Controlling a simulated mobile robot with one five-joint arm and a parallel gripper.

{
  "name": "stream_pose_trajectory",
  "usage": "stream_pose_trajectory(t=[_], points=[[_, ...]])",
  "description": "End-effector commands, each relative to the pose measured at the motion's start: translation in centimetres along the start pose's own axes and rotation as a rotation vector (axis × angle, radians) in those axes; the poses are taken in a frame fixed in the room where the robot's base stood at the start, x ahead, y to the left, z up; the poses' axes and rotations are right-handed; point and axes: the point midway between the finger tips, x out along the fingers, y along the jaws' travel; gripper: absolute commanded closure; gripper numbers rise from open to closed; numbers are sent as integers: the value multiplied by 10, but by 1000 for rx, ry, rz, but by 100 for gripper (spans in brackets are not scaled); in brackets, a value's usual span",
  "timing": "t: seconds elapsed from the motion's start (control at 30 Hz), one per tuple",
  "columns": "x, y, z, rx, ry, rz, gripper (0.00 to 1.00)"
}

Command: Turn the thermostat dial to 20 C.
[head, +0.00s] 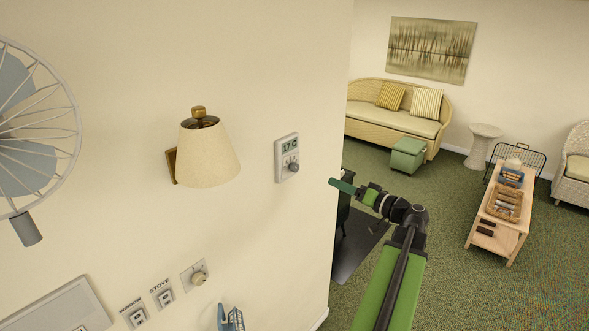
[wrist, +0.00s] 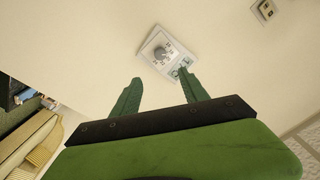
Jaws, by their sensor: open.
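The thermostat (head: 287,157) is a small pale box on the wall, right of the lamp in the head view. Its display (head: 289,145) appears to read 17 C. The grey round dial (head: 293,167) sits below the display. In the wrist view the thermostat (wrist: 165,57) looks tilted, with its dial (wrist: 161,52) facing me beyond the fingertips. My gripper (wrist: 162,78) is open and empty, its two green fingers apart, with the thermostat past them. In the head view my gripper (head: 343,185) is right of the thermostat, apart from the dial.
A wall lamp (head: 207,152) with a cream shade juts out left of the thermostat. A caged fan (head: 30,130) is at far left. A knob (head: 198,276) and labelled switches are lower on the wall.

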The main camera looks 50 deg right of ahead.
Motion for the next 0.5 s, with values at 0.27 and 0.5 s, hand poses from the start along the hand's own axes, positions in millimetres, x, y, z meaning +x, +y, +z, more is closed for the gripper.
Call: stream_pose_trajectory(t=[0.27,0.5], points=[[68,-2,2,1,-8,-7,48],[128,-3,3,1,-9,-7,48]])
